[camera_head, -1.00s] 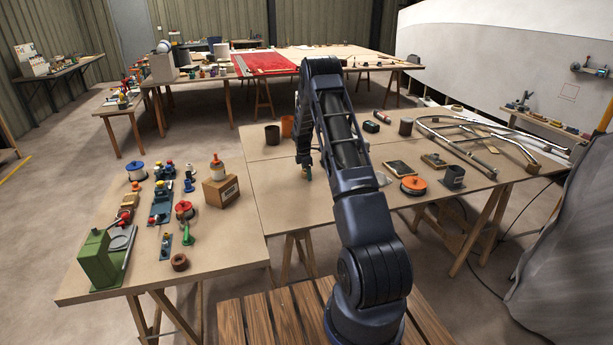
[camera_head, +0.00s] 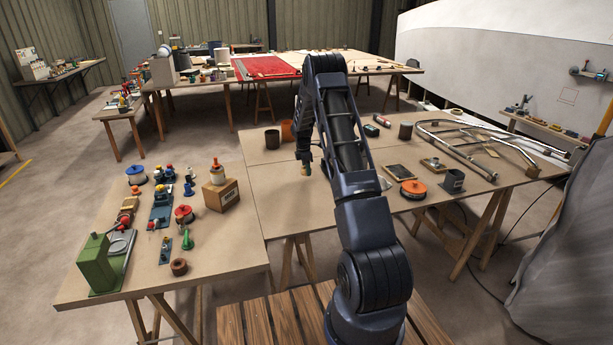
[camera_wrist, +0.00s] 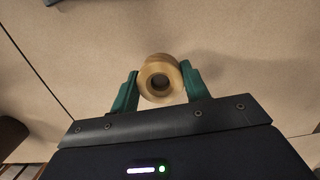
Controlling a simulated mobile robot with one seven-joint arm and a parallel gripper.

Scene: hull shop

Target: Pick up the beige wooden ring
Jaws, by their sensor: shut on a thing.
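The beige wooden ring (camera_wrist: 174,72) is between the two green fingers of my gripper (camera_wrist: 158,76) in the wrist view, with its dark hole facing the camera. The fingers touch it on both sides, so my gripper is shut on it. In the head view my gripper (camera_head: 304,164) is over the near left part of the middle table (camera_head: 285,205), and the ring shows only as a small pale patch at the fingertips. Whether it is clear of the tabletop is hard to tell.
A brown cup (camera_head: 272,138) and an orange-brown pot (camera_head: 289,131) stand just behind my gripper.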

